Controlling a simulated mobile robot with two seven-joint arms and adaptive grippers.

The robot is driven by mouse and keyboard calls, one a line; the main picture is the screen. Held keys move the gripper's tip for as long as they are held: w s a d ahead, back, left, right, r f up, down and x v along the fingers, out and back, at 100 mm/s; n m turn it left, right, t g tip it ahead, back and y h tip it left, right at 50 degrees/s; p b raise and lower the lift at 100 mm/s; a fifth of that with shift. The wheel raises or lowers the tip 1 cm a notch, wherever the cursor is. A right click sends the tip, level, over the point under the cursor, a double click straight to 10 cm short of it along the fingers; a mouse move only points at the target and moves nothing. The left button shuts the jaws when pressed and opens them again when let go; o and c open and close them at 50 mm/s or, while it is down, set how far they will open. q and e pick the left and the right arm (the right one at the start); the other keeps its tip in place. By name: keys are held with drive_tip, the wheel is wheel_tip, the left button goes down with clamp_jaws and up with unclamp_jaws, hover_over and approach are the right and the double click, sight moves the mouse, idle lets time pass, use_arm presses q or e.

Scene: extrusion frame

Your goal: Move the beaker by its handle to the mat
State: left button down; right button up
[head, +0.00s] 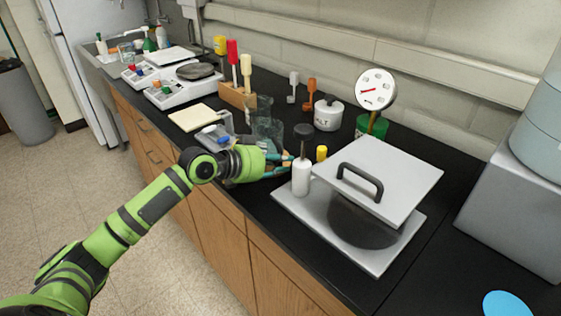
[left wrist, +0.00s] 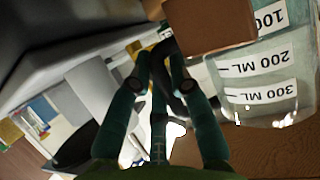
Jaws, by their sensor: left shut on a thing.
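The clear glass beaker (head: 267,131) stands on the black counter, just behind my left gripper (head: 284,162) in the head view. In the left wrist view the beaker (left wrist: 262,75) fills the upper right, with white volume labels upside down. My left gripper (left wrist: 160,78) is shut on its dark handle, between the two fingertips. The gripper partly hides the beaker's lower part in the head view. A flat blue round piece (head: 508,303), perhaps the mat, lies at the bottom right, cut off by the picture edge. My right gripper is not in view.
A white bottle (head: 301,177) and a press with a grey top plate (head: 385,180) stand close right of my gripper. A white lidded pot (head: 328,113) and a dial gauge (head: 376,90) stand behind. A wooden block (head: 238,97) holds tools. A cream pad (head: 193,117) lies left.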

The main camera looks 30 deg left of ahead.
use_arm(q)
drive_tip(key=c, duration=1.1)
unclamp_jaws()
drive_tip(key=shift+o, duration=0.2)
drive_tip(key=shift+f, duration=0.1)
drive_tip(key=v, duration=1)
drive_tip(key=shift+s+a, duration=0.15)
drive_tip(key=shift+v, duration=0.85)
